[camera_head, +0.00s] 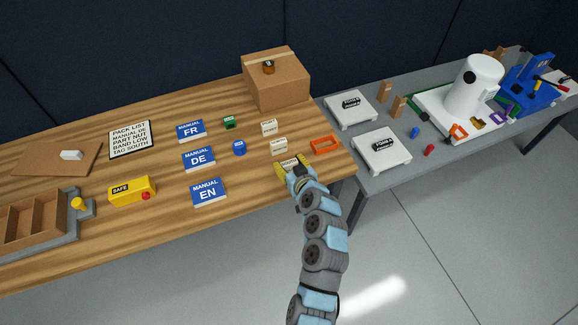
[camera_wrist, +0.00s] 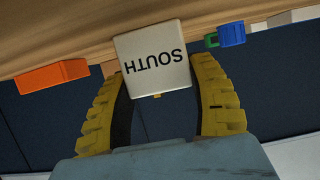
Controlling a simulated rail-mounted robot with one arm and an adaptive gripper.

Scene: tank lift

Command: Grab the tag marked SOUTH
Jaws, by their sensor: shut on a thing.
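The SOUTH tag (camera_wrist: 153,60) is a small white block with dark lettering, upside down in the wrist view. It sits between the two yellow fingers of my gripper (camera_wrist: 157,92), which is shut on it. In the head view my gripper (camera_head: 290,167) is at the front right part of the wooden table, and the tag (camera_head: 289,161) shows just beyond the fingers, partly hidden by them. From these views I cannot tell whether the tag touches the table.
Two other white tags (camera_head: 279,146) (camera_head: 269,128) stand just behind my gripper. An orange frame (camera_head: 325,145) lies to the right, near the table edge. Blue manuals (camera_head: 208,192) lie to the left. A cardboard box (camera_head: 283,85) is at the back. A grey table (camera_head: 400,190) adjoins on the right.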

